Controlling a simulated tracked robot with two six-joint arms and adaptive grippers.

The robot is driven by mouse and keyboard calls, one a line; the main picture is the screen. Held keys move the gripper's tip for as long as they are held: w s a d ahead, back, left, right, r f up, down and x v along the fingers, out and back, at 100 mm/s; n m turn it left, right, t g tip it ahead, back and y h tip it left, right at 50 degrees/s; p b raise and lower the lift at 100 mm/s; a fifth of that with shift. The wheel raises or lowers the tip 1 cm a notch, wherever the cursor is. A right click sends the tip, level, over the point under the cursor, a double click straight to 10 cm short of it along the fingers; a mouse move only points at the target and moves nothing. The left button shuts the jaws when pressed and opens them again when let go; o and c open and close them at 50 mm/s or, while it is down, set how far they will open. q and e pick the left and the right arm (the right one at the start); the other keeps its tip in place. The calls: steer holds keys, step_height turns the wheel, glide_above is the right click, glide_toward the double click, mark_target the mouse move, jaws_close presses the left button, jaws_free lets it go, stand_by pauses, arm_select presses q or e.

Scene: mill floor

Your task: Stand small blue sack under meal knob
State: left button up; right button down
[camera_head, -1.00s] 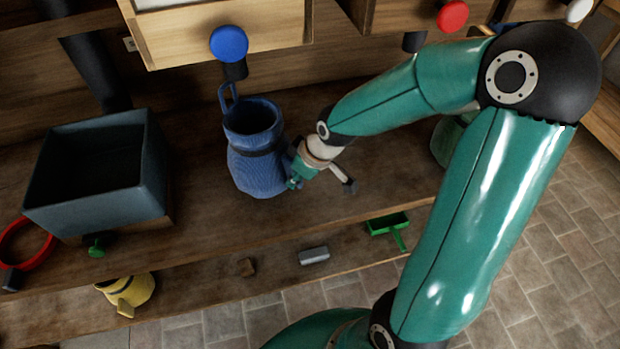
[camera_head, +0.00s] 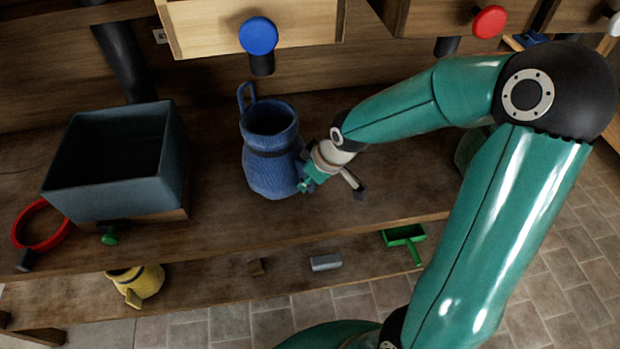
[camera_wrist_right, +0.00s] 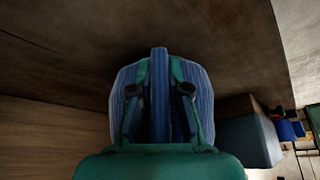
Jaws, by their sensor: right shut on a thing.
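The small blue sack (camera_head: 270,170) is upright with an open top, a dark band and a loop at its back left. It is over the upper bench, below the blue knob (camera_head: 258,36) and its dark spout (camera_head: 262,65) in the picture. I cannot tell whether its base touches the wood. My right gripper (camera_head: 305,180) is shut on the sack's right side. The right wrist view shows the fingers on a ridge of the blue sack (camera_wrist_right: 159,90). No knob label is readable. My left gripper is out of view.
A grey-blue open box (camera_head: 112,200) stands left on the bench (camera_head: 225,225), beside a red ring (camera_head: 42,245). A red knob (camera_head: 489,21) and a white knob are at upper right. The lower shelf holds a yellow sack (camera_head: 146,282), a grey block (camera_head: 326,263) and a green scoop (camera_head: 404,235).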

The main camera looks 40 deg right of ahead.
steer(key=c, duration=1.1)
jaws_free()
steer(key=shift+o, duration=0.2)
steer(key=shift+s+d+r, duration=0.1)
steer(key=shift+r, duration=0.35)
steer(key=v, duration=1.1)
steer(key=shift+s, duration=0.2)
